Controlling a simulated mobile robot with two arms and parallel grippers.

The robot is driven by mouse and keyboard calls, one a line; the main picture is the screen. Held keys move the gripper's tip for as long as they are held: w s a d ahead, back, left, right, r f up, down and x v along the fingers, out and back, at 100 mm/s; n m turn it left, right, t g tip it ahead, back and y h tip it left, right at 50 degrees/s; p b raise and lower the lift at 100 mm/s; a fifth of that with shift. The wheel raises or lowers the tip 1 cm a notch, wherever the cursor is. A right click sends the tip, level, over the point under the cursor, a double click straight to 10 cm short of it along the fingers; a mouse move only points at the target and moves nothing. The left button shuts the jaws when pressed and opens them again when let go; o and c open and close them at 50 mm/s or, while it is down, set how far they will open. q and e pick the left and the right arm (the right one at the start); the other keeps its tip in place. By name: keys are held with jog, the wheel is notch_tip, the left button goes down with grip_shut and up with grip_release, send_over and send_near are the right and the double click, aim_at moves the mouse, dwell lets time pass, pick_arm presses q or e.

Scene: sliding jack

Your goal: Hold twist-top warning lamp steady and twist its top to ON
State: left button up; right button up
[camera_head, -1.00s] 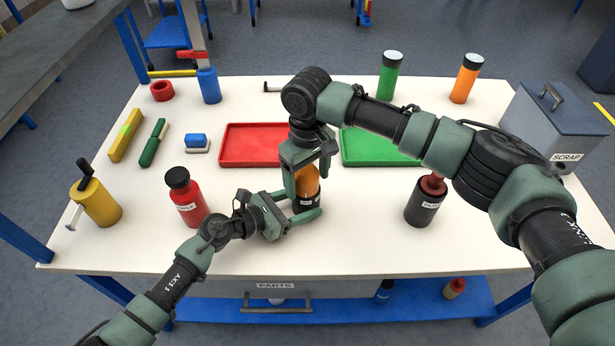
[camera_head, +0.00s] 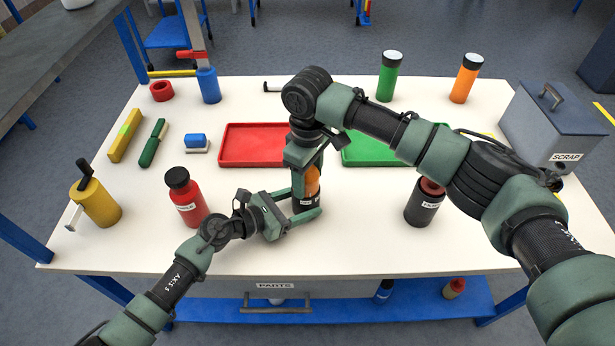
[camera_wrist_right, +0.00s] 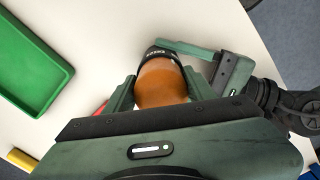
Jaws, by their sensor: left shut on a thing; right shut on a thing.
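The warning lamp has an orange top (camera_head: 312,181) and a dark base (camera_head: 304,205) with a small white label. It stands upright near the table's front middle. My left gripper (camera_head: 305,207) is shut on the dark base from the left, low over the table. My right gripper (camera_head: 303,172) comes down from above and is shut on the orange top. In the right wrist view the orange top (camera_wrist_right: 161,84) sits between the right fingers, and the left gripper (camera_wrist_right: 190,50) lies across the base beyond it. The label's text is too small to read.
A red bottle (camera_head: 186,197) stands left of the lamp and a dark canister (camera_head: 425,204) stands to the right. Red (camera_head: 250,162) and green (camera_head: 365,157) trays lie behind. A grey scrap bin (camera_head: 556,125) is at the right.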

jog(key=n, duration=0.4)
jog(key=shift+w+n, duration=0.1)
jog(key=shift+n, duration=0.2)
jog(key=shift+w+n, duration=0.1)
jog(key=shift+n, duration=1.7)
pick_arm(q)
jog(key=shift+f, duration=0.1)
pick_arm(e)
jog(key=o, duration=1.4)
notch_tip(320, 180, up, 12)
jog(key=shift+r, duration=0.1)
